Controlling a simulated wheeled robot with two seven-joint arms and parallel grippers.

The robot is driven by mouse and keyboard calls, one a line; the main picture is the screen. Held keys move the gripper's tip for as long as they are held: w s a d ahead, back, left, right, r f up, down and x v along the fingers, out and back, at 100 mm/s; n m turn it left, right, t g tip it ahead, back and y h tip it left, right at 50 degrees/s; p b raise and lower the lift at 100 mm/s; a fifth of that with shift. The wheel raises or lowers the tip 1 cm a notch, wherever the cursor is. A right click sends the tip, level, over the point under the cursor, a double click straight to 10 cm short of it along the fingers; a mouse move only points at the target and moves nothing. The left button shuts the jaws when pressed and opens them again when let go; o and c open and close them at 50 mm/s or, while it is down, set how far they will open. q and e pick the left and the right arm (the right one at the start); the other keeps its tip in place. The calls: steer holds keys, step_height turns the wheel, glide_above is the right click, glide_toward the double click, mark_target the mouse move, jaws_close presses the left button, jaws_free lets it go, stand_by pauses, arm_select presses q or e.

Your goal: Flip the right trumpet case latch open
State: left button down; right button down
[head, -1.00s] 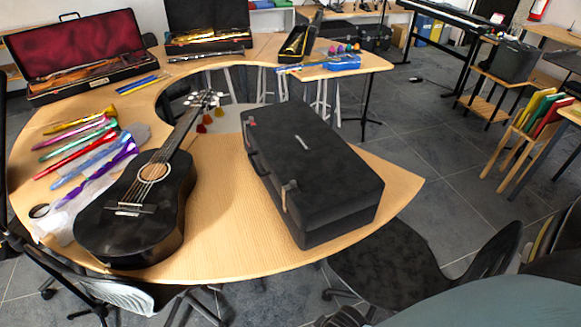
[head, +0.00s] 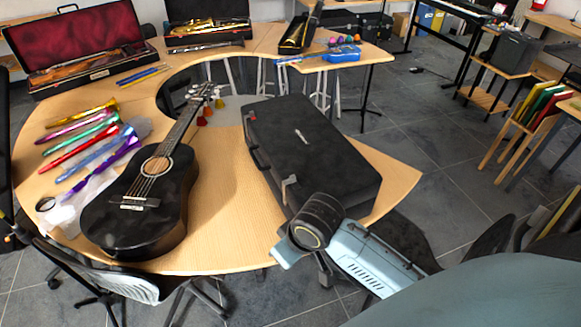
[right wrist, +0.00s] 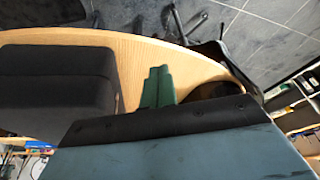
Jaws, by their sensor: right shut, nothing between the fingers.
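The black trumpet case (head: 315,150) lies closed on the wooden table in the head view. Its right latch (head: 288,187) is a small pale piece on the front side near the right end; I cannot tell how far it is flipped. A reddish left latch (head: 252,119) sits near the other end. My right arm is in front of the case's near right corner. In the right wrist view, my right gripper (right wrist: 158,84) has its green fingers together and empty, over bare tabletop beside the case (right wrist: 55,85), apart from it. The latch cannot be made out there. My left gripper is out of view.
A black guitar (head: 143,205) lies left of the case, with colourful tubes (head: 85,145) beyond it. Open instrument cases (head: 80,50) stand at the back. Bare table (head: 225,215) lies between guitar and case. A dark chair (head: 400,238) stands at the near right.

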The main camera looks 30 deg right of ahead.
steer(key=w+d+r, duration=0.1)
steer(key=w+d, duration=0.1)
steer(key=w, duration=0.5)
step_height(320, 180, up, 10)
steer(key=m+h, duration=0.2)
steer(key=m, duration=0.2)
glide_above(289, 174)
steer(key=shift+s, duration=0.3)
steer(key=shift+a, duration=0.1)
steer(key=b+x, duration=0.1)
steer(key=x, duration=0.9)
steer(key=shift+a, duration=0.1)
steer(key=shift+s+f, duration=0.1)
steer(key=shift+s, duration=0.2)
steer(key=shift+s+a+p, duration=0.2)
steer(key=shift+s+p, duration=0.6)
steer(key=shift+s, duration=0.45)
steer(key=shift+s+a, duration=0.1)
steer(key=shift+s, duration=0.35)
